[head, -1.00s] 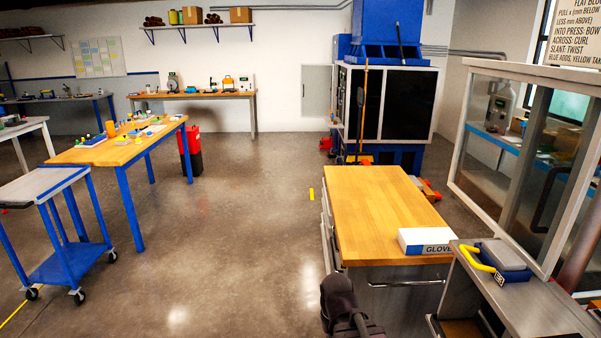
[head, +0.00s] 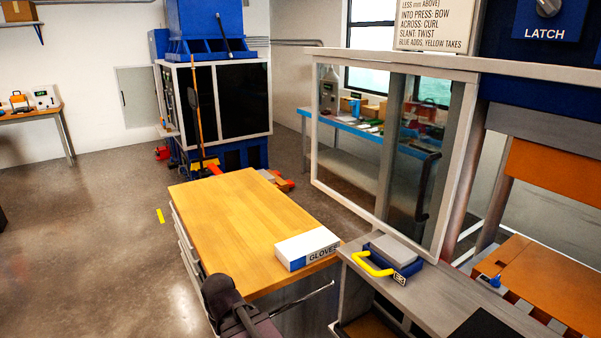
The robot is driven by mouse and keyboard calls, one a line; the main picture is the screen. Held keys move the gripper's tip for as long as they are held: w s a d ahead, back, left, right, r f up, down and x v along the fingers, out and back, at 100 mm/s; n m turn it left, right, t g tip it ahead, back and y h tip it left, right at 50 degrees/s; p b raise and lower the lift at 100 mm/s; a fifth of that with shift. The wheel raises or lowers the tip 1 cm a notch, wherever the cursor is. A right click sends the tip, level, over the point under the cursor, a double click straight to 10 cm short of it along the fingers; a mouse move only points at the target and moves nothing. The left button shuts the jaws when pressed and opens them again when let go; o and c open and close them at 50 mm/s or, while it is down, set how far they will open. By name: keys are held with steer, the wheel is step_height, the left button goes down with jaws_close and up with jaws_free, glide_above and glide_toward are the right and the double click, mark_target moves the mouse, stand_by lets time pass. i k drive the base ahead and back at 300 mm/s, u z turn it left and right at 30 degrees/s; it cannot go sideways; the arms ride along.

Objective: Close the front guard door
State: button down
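The front guard door (head: 464,160) is a clear panel in a pale metal frame, at the right of the head view. It stands swung out to the left of the press, so it is open. A dark curved handle (head: 424,187) shows at the panel's right part. The press opening is uncovered, with orange blocks (head: 555,172) inside. A blue panel (head: 543,22) with a knob marked LATCH sits above it. A dark part of my arm shows at the bottom, left of the door and well apart from it. No gripper fingers are visible.
A wood-topped drawer cabinet (head: 225,215) with a glove box (head: 307,247) stands before the door. A grey bench (head: 440,298) with a yellow-handled blue tool (head: 391,259) lies below it. A blue machine (head: 215,105) stands behind. Open floor (head: 80,240) is at left.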

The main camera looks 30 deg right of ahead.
mark_target(472, 78)
steer(key=z, duration=0.35)
steer(key=i, duration=1.1)
steer(key=z, duration=0.35)
